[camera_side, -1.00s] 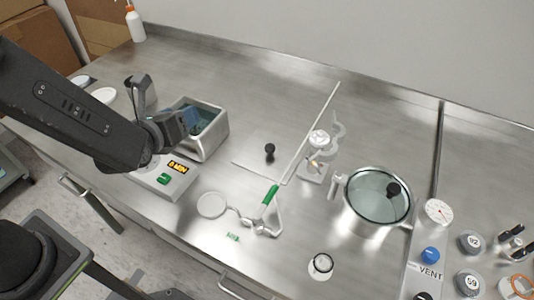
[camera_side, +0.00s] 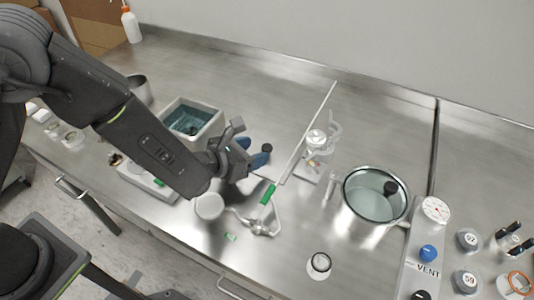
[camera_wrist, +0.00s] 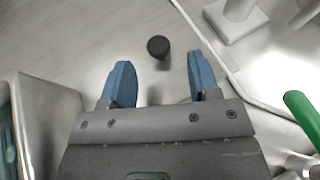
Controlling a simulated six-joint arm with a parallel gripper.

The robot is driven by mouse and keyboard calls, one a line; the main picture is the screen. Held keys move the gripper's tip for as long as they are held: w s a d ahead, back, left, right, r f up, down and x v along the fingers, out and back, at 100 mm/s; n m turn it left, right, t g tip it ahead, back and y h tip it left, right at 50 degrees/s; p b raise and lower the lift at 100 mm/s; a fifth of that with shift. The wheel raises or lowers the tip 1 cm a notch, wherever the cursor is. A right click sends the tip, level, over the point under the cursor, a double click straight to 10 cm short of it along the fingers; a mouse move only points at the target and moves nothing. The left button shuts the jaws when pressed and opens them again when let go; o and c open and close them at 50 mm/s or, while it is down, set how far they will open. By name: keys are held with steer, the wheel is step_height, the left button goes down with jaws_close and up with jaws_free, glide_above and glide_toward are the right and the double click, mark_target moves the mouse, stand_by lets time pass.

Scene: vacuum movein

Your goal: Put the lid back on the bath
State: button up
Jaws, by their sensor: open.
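The bath (camera_side: 212,125) is an open rectangular steel tank with teal liquid inside, left of my gripper. Part of its side shows at the left of the wrist view (camera_wrist: 48,115). The lid is a flat steel plate lying on the bench, hard to tell from the metal around it; its black knob (camera_side: 267,148) stands up from it. My gripper (camera_side: 253,153) has blue fingers, open and empty, close to the knob. In the wrist view the knob (camera_wrist: 158,47) lies between the lines of the two fingers, near their tips and apart from both. My gripper hides part of the lid.
A long pale rod (camera_side: 308,132) and a small stand (camera_side: 316,145) are right of the lid. A round glass-covered pot (camera_side: 372,207) stands further right. The bench behind the lid is clear.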

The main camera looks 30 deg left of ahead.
mark_target(267, 147)
steer(key=shift+x, duration=2.7)
steer(key=shift+a, duration=0.1)
steer(key=shift+c, duration=0.2)
jaws_close()
steer(key=shift+r, duration=0.1)
step_height(267, 147, up, 18)
steer(key=s+a+f+n+y, duration=0.2)
steer(key=a+n+y, duration=0.2)
steer(key=a, duration=0.9)
steer(key=s+a+f+n+y, duration=0.2)
steer(key=s+a+n+y, duration=0.1)
steer(key=a, duration=1)
steer(key=shift+f+n+y, duration=0.25)
steer(key=shift+n+y, duration=0.25)
steer(key=shift+y, duration=0.7)
steer(key=shift+s, duration=0.1)
